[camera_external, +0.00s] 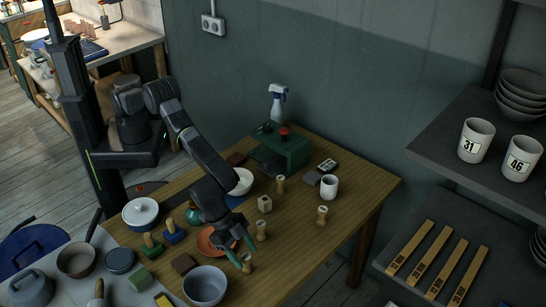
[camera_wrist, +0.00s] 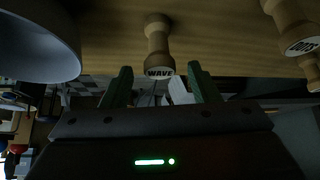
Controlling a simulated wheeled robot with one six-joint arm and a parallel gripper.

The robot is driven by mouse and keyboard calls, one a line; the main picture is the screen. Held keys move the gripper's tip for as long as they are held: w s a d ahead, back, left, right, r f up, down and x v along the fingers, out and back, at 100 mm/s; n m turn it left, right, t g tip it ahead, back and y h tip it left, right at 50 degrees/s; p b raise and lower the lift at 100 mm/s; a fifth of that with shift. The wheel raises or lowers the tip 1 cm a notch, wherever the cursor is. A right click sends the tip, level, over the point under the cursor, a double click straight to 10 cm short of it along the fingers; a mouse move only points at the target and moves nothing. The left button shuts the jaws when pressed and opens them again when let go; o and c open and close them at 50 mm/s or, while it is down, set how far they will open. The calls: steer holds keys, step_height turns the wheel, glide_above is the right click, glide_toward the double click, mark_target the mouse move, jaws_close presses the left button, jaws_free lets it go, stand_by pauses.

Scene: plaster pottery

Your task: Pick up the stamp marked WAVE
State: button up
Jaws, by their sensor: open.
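The stamp marked WAVE (camera_wrist: 158,40) is a small turned wooden stamp. In the wrist view its lettered end faces me, ahead of the gap between my fingers. My gripper (camera_wrist: 162,84) is open and empty, with green fingers on either side of the gap. In the external view my gripper (camera_external: 246,256) points down over the front part of the table, with a wooden stamp (camera_external: 247,264) at its fingertips; its lettering cannot be read there. By position it appears to be the WAVE stamp. Whether a finger touches it I cannot tell.
A stamp marked DOTS (camera_wrist: 292,28) is to the right in the wrist view. A grey bowl (camera_external: 205,286) stands close on the left. Another wooden stamp (camera_external: 261,232) stands just behind my gripper, and a terracotta dish (camera_external: 205,241) lies to its left.

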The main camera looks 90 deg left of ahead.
mark_target(245, 256)
steer(key=shift+x, duration=1.9)
steer(key=shift+s+a+f, duration=0.1)
steer(key=c, duration=1.1)
